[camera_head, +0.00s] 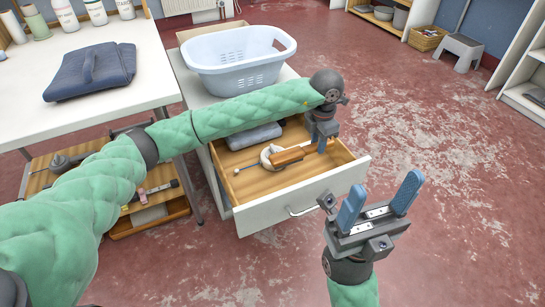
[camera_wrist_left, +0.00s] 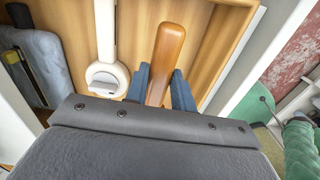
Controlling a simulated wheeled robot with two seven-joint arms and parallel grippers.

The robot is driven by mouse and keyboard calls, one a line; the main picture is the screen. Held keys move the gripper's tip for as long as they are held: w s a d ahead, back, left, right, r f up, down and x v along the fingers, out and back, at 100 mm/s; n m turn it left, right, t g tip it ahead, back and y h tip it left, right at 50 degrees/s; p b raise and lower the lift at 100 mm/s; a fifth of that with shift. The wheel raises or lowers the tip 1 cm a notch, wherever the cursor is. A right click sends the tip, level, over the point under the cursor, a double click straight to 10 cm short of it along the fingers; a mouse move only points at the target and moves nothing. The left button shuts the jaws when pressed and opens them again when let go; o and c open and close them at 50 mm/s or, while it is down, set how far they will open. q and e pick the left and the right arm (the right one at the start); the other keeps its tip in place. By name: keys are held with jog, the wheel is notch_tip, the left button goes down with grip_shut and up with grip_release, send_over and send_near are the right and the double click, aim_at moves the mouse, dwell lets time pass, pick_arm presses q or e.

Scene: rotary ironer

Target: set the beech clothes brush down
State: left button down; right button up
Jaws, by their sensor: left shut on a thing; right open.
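The beech clothes brush (camera_head: 287,157) is a brown wooden bar inside the open drawer (camera_head: 298,187). Its rounded end (camera_wrist_left: 169,45) shows between blue fingers in the left wrist view; the rest is hidden behind the gripper body. My left gripper (camera_head: 320,144) reaches down into the drawer and is shut on the brush, also seen in the left wrist view (camera_wrist_left: 160,88). I cannot tell whether the brush touches the drawer floor. My right gripper (camera_head: 380,201) is open and empty, in front of the drawer to the right.
A white long-handled tool (camera_head: 267,157) lies close beside the brush, and folded grey-blue cloth (camera_head: 254,136) lies at the drawer's back. A pale laundry basket (camera_head: 236,60) stands on the cabinet above. A table (camera_head: 120,94) with a folded blue cloth (camera_head: 92,72) is at left.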

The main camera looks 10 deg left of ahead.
pick_arm(q)
jog(key=shift+w+d+f, duration=0.1)
jog(key=shift+w+f, duration=0.05)
jog(key=shift+f, duration=0.35)
notch_tip(320, 180, down, 9)
jog(key=b, duration=0.2)
jog(key=shift+b, duration=0.4)
jog(key=shift+f, duration=0.15)
jog(key=c, duration=1.2)
grip_release()
jog(key=shift+o, duration=0.2)
